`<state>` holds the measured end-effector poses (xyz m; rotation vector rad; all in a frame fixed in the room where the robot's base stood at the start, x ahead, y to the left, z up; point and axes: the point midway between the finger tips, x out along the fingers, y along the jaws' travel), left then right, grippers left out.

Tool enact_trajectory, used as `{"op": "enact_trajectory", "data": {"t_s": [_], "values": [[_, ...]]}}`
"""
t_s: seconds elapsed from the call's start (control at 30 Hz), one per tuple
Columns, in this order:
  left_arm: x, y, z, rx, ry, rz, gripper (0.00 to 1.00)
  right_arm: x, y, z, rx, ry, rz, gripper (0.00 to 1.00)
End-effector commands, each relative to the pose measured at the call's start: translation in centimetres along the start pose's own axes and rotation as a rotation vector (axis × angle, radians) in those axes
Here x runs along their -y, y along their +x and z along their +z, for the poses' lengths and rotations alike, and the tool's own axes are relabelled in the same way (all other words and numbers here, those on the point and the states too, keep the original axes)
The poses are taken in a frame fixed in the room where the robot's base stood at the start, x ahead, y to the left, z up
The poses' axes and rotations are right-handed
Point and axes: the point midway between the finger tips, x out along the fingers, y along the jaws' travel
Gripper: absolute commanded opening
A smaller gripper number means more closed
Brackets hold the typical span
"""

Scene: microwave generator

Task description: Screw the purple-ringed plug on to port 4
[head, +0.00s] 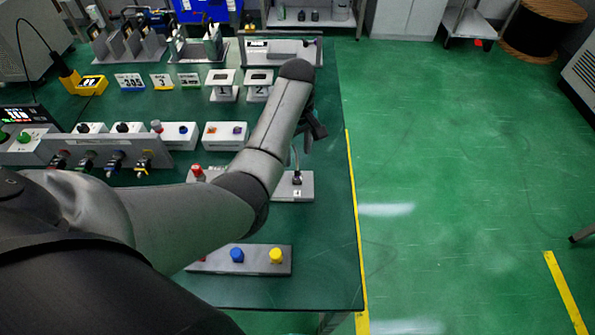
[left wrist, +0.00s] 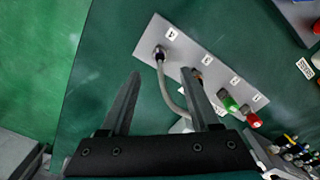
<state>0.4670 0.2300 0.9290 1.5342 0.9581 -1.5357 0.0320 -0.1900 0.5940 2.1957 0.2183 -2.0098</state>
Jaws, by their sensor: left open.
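A grey port plate lies on the green table, and its end marked 4 (head: 304,191) shows below my left forearm in the head view. The left wrist view shows the plate (left wrist: 190,58) with its row of numbered ports. A dark plug (left wrist: 159,53) with a grey cable stands at port 4. I cannot make out a purple ring on it. Its cable curves down behind a finger of my left gripper (left wrist: 160,73). The gripper is open and empty, with the plug beyond the fingertips. In the head view the gripper (head: 316,130) is partly hidden by the arm.
A green plug (left wrist: 230,103) and a red plug (left wrist: 253,120) stand at other ports. A plate with blue and yellow knobs (head: 240,268) lies near the front edge. A grey panel with several coloured plugs (head: 100,152) stands at the left. Open floor (head: 440,150) lies beyond the table's right edge.

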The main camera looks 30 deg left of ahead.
Motion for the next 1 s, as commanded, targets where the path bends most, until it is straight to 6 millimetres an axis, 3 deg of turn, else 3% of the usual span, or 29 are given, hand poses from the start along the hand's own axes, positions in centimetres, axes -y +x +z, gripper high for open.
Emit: {"op": "enact_trajectory", "data": {"t_s": [0.03,0.2,0.4,0.8,1.0], "values": [[0.1,1.5,0.0,0.002,0.0,-0.004,0.62,0.0,0.6,0.1,0.0,0.0,0.0,0.61],[0.1,4.9,0.0,0.0,0.001,-0.003,0.62,0.1,1.6,0.1,0.0,-0.001,-0.001,0.61],[0.1,7.3,-0.1,-0.001,0.001,-0.001,0.62,0.1,2.5,0.2,0.0,-0.001,-0.001,0.61],[0.0,7.9,-0.1,-0.002,0.001,0.0,0.62,0.2,2.6,0.1,-0.002,-0.002,-0.002,0.61],[0.0,7.9,-0.1,-0.002,0.001,0.0,0.41,0.2,2.6,0.1,-0.003,-0.002,-0.002,0.61]]}}
